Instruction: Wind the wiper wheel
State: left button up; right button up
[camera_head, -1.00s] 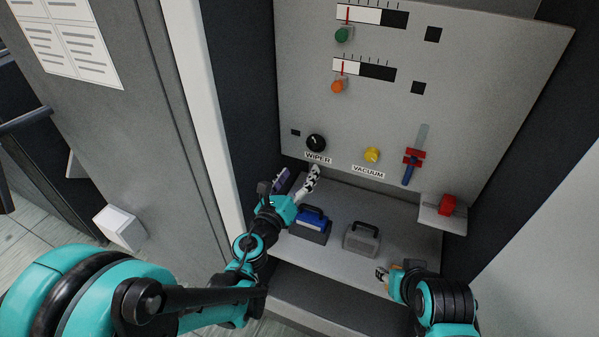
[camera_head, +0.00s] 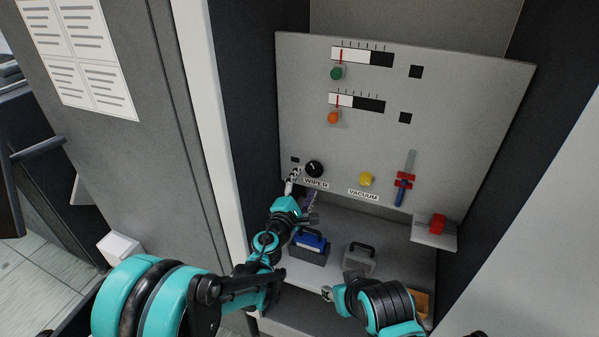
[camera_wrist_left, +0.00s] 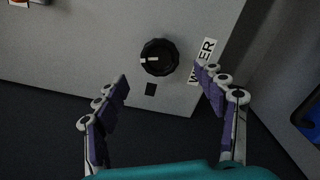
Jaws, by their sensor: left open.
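The wiper wheel is a round black knob (camera_head: 314,169) with a white mark, low on the left of the grey panel, above the WIPER label (camera_head: 316,184). In the left wrist view the knob (camera_wrist_left: 159,57) lies ahead of my left gripper (camera_wrist_left: 160,82), between its two spread fingers but beyond the tips. My left gripper (camera_head: 293,177) is open and empty, just left of the knob in the head view, and does not appear to touch it. My right gripper (camera_head: 327,293) is low near the shelf; its fingers are too small to read.
The panel also bears a yellow VACUUM knob (camera_head: 366,179), a red-and-blue slider (camera_head: 404,181), a red part on a ledge (camera_head: 438,224), and green (camera_head: 337,73) and orange (camera_head: 333,118) knobs. Blue (camera_head: 309,246) and grey (camera_head: 359,260) handled cases stand on the shelf below.

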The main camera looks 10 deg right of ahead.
aim_at(313, 171)
pick_arm(q)
jog(key=b+x, duration=0.1)
jog(key=x, duration=0.6)
jog(key=c, duration=1.2)
